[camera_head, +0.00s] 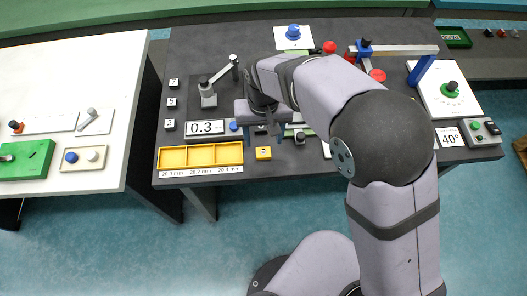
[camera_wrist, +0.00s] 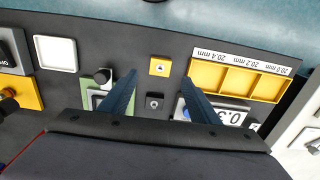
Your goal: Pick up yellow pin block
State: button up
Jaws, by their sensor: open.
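A dark square block (camera_wrist: 154,101) with a round top feature lies on the table, seen between the fingers. In the head view my gripper (camera_head: 272,130) is partly hidden by the arm, behind the yellow block.
The yellow three-compartment tray (camera_wrist: 236,94) with size labels is beside the block. A display reading 0.3 (camera_head: 206,128) stands behind the tray. A green-based fixture with a black knob (camera_wrist: 102,76) is close to one finger. A white square pad (camera_wrist: 54,53) lies farther left.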

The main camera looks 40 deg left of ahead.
aim_at(263, 150)
jog(key=shift+f+p, duration=1.45)
jog(key=shift+f, duration=2.2)
jog(key=shift+c, duration=0.7)
jog(key=c, duration=1.1)
jog(key=shift+r, duration=0.1)
